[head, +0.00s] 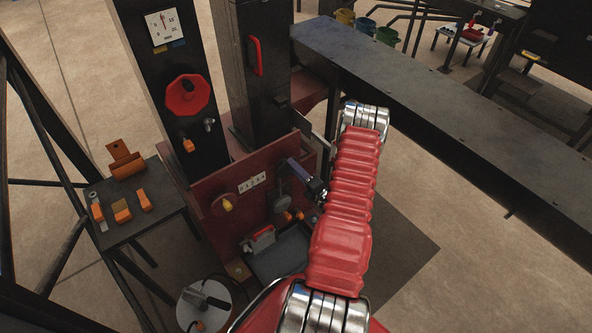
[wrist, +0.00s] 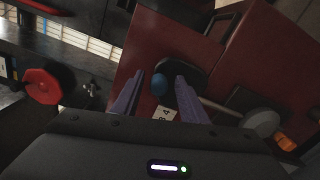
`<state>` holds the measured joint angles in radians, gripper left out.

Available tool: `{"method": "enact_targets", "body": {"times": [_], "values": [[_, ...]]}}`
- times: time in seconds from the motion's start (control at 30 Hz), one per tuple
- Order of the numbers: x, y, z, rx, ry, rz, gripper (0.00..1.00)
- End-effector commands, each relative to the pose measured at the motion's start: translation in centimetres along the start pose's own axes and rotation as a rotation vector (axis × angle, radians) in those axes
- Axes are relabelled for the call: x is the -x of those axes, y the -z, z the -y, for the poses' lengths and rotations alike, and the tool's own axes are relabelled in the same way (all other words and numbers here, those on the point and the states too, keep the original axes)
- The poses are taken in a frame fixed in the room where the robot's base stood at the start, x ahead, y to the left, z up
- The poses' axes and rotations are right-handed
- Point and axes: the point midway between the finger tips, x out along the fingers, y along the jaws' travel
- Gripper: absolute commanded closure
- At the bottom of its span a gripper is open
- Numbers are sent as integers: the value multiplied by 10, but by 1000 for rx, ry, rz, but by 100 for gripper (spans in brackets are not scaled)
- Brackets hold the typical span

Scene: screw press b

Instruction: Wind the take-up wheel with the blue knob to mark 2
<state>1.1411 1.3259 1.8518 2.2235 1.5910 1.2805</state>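My gripper (wrist: 158,80) is open, with one purple finger on each side of the knob. A gap shows between each finger and the knob; I cannot tell how deep the knob sits between them. A white number plate (wrist: 166,113) is partly hidden by my gripper; a 4 is readable. In the head view the number plate (head: 252,183) is on the red panel, left of my gripper (head: 298,170), and the blue knob cannot be made out.
A yellow knob (head: 227,205) sits on another wheel left of the plate. A red handwheel (head: 187,95) is on the column. A side table (head: 155,214) holds orange parts.

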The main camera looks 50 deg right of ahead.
Motion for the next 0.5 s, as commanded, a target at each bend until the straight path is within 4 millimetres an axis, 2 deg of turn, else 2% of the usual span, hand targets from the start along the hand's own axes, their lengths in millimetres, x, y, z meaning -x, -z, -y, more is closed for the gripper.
{"method": "enact_targets", "body": {"times": [0.27, 0.5], "values": [[7, 0, 0, 0, 0, 1, 61], [38, -1, 0, -2, 1, 3, 61]]}}
